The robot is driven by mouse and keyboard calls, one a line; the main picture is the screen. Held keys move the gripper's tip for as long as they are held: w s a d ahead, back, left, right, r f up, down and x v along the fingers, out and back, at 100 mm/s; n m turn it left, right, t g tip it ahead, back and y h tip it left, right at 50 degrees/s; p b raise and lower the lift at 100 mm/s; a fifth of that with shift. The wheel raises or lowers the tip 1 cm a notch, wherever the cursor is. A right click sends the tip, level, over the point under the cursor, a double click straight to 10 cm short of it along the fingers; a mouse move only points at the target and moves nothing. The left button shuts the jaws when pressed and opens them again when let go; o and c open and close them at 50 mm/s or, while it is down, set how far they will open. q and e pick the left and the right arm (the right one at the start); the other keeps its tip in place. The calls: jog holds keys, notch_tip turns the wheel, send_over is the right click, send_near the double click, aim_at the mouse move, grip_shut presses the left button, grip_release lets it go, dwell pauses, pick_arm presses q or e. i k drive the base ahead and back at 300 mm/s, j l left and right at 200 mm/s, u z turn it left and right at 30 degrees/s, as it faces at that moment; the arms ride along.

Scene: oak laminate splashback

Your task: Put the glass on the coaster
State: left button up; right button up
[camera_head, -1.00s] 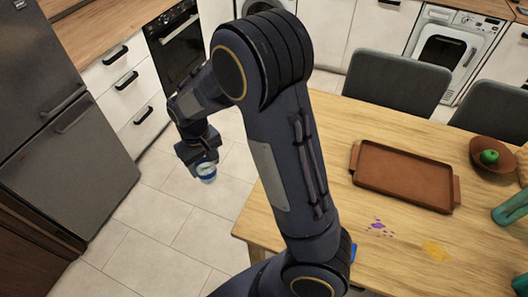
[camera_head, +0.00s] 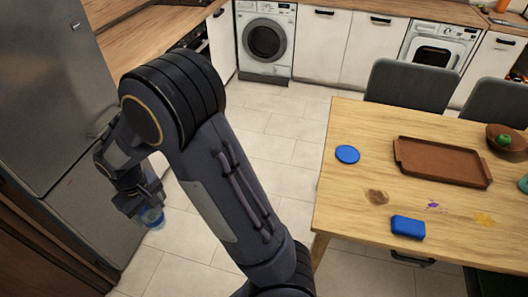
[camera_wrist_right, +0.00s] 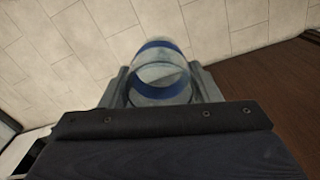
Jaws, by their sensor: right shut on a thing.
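The glass (camera_head: 152,217), clear with blue bands, is held in my right gripper (camera_head: 142,203) in the air over the tiled floor, left of the table. In the right wrist view the glass (camera_wrist_right: 160,72) sits between the two fingers, which are shut on it. My left gripper is not in view.
The table (camera_head: 350,200) also bears a brown tray (camera_head: 440,162), a blue block (camera_head: 408,227), a bowl (camera_head: 500,137) with a green fruit, and purple and yellow stains. Grey chairs (camera_head: 412,86) stand behind it. A fridge (camera_head: 80,150) is at left. Floor between is clear.

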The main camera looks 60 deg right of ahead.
aim_at(348, 153)
jog(key=i+z, duration=0.4)
jog(key=i+j+z, duration=0.1)
jog(key=i+z, duration=0.25)
jog(key=i+j+z, duration=0.2)
jog(key=z, duration=0.2)
jog(key=i+l+z, duration=0.25)
jog(key=z, duration=0.2)
jog(key=i+l+z, duration=0.1)
jog(key=i+z, duration=0.6)
jog(key=z, duration=0.25)
jog(key=i+j+z, duration=0.1)
jog(key=i+z, duration=0.35)
jog(key=i+j+z, duration=0.2)
jog(key=z, duration=0.25)
jog(key=i+j+z, duration=0.35)
jog(key=i+l, duration=0.1)
